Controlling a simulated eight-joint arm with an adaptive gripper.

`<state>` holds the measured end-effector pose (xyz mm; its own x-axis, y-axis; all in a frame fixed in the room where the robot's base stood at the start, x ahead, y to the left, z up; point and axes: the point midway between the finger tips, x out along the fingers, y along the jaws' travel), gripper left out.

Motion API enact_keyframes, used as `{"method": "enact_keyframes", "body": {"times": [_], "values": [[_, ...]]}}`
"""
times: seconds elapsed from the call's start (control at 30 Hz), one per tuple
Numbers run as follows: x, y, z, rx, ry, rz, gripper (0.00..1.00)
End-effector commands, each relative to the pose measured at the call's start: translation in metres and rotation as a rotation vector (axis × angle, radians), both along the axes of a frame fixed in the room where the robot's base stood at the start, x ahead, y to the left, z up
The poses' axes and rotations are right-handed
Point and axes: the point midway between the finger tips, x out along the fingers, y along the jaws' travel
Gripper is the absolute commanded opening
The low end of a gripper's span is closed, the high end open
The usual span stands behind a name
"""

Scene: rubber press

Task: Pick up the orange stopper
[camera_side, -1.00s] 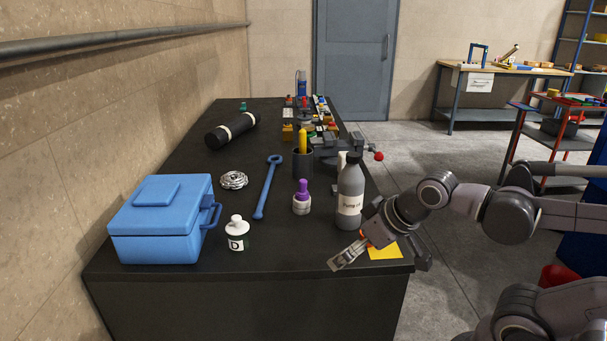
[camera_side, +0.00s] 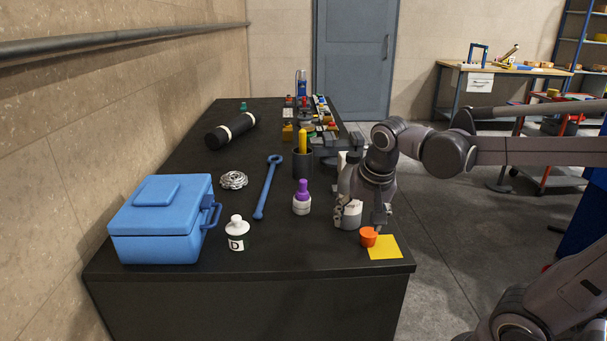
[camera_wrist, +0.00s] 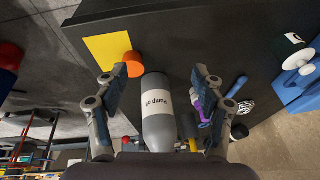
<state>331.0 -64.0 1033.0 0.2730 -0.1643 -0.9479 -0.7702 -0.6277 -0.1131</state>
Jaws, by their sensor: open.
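The orange stopper (camera_side: 368,236) sits on the dark bench at the left edge of a yellow square (camera_side: 386,247). In the wrist view the stopper (camera_wrist: 133,64) shows near the left fingertip, beside the end of the grey "Pump oil" bottle. My gripper (camera_side: 362,218) points down above the bench near the stopper, and its fingers are spread. The wrist view shows the gripper (camera_wrist: 154,76) open, with nothing gripped. The stopper is not held.
The grey bottle (camera_side: 352,212) stands close by, partly hidden by my gripper; in the wrist view it (camera_wrist: 158,110) appears between the fingers. The front bench edge is clear.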

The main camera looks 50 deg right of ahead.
Motion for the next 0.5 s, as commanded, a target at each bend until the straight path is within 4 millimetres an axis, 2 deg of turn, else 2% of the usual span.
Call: {"method": "enact_keyframes", "body": {"times": [0.1,0.3,0.5], "values": [[0.01,-0.023,0.004,0.023,0.056,-0.282,0.69],[0.02,-0.052,0.007,0.02,0.108,-0.679,0.69],[0.022,-0.065,0.007,0.006,0.122,-0.862,0.69]]}}
